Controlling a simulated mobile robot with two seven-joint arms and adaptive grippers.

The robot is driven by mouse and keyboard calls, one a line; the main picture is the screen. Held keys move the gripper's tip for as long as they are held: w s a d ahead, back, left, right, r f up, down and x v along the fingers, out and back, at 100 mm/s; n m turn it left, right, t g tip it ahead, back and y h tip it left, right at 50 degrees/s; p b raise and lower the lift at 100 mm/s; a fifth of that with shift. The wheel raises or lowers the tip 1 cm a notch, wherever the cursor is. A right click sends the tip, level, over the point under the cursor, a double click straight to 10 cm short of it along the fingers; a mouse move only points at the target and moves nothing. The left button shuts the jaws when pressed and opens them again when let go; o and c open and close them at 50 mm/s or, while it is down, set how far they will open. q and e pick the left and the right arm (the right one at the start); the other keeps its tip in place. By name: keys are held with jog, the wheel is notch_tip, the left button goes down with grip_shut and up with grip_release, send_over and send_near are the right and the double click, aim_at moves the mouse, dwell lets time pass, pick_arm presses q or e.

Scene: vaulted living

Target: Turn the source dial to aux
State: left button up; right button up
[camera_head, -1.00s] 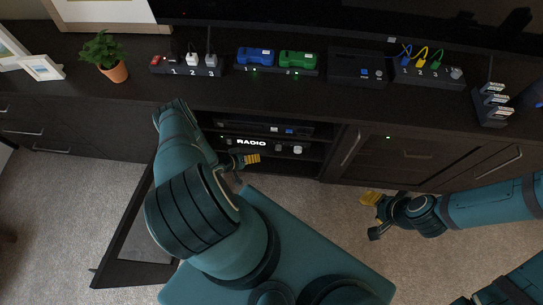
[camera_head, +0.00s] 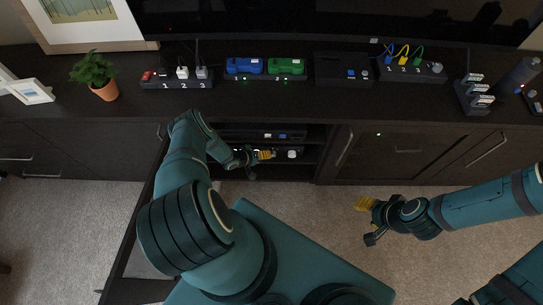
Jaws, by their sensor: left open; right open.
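The radio unit sits on a shelf inside the open cabinet bay; its front is mostly hidden behind my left gripper and arm. A light round knob (camera_head: 292,154) shows at its right side; I cannot tell whether it is the source dial, and no dial labels are readable. My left gripper (camera_head: 266,158), with yellow fingertips, is open and empty, close to the left of this knob. I cannot tell whether it touches the unit. My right gripper (camera_head: 364,220) is open and empty over the carpet, well away from the radio.
An open cabinet door (camera_head: 135,235) stands beside my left arm. A closed cabinet door (camera_head: 395,155) is right of the bay. On the top (camera_head: 215,100) stand a plant (camera_head: 104,88), power strip (camera_head: 177,84), blue battery (camera_head: 244,66), green battery (camera_head: 286,67) and cable box (camera_head: 411,73).

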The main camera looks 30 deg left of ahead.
aim_at(273, 154)
pick_arm(q)
jog(key=b+x, duration=0.1)
jog(key=x, duration=0.2)
jog(key=b+x, duration=0.1)
jog(key=x, duration=0.2)
jog(key=shift+w+d+r, duration=0.15)
jog(key=shift+w+r, duration=0.1)
jog(key=shift+r, duration=0.05)
grip_shut()
